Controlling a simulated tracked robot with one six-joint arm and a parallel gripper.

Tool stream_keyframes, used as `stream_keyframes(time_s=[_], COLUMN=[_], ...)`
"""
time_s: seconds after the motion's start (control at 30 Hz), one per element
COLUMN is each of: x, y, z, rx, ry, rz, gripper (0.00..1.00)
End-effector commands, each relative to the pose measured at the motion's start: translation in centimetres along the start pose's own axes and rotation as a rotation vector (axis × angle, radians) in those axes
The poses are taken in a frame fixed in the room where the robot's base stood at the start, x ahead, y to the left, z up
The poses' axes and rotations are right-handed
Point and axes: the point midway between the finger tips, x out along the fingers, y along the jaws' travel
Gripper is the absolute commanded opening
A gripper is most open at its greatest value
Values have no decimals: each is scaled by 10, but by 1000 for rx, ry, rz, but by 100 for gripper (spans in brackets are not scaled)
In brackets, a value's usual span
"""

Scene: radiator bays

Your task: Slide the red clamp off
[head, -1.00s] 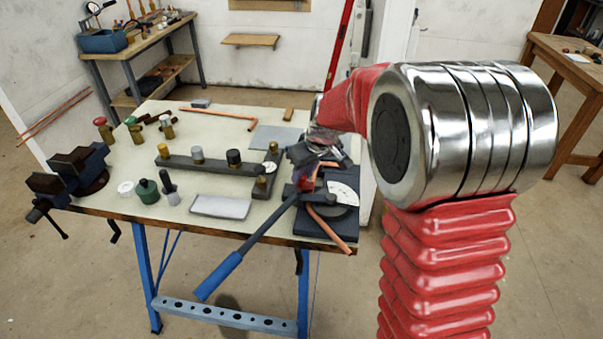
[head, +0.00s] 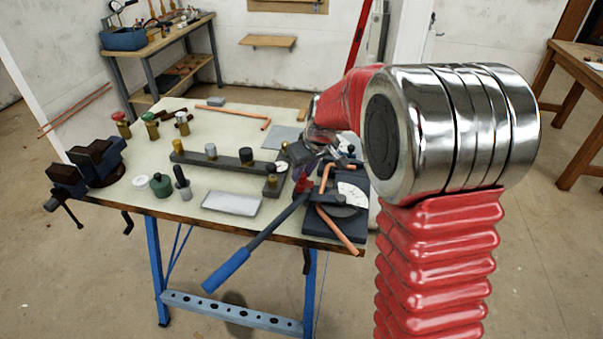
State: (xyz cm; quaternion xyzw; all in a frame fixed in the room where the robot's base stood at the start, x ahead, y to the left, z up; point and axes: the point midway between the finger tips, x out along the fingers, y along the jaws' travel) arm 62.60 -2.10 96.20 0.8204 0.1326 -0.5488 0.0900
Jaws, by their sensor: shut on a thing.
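The red clamp (head: 303,185) is a small red piece at the left side of the pipe bender, close to the top end of the blue-handled lever (head: 227,270). My gripper (head: 307,173) reaches down over it from the upper right and is shut on it; the fingertips are small and partly hidden. The bender (head: 352,195) has a dark base with a pale dial, at the table's front right corner. A bent copper pipe (head: 338,231) lies in it, its lower end past the table edge. I cannot tell whether clamp and bender touch.
Another copper pipe (head: 240,113) lies at the back. My arm hides the area right of the bender.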

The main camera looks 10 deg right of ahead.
Motion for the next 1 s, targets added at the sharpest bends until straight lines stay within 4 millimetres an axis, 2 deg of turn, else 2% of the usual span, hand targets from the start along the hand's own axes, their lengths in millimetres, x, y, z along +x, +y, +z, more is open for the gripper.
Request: stream_keyframes(time_s=[0.27, 0.3, 0.53, 0.83, 1.0], x=[0, 0, 0, -2, -13], y=[-2, -2, 0, 2, 3], z=[-3, -4, -2, 0, -1], rx=[3, 4, 7, 8, 8], ry=[6, 7, 4, 3, 5], rz=[-2, -2, -1, 1, 2], gripper=[0, 24, 40, 41, 41])
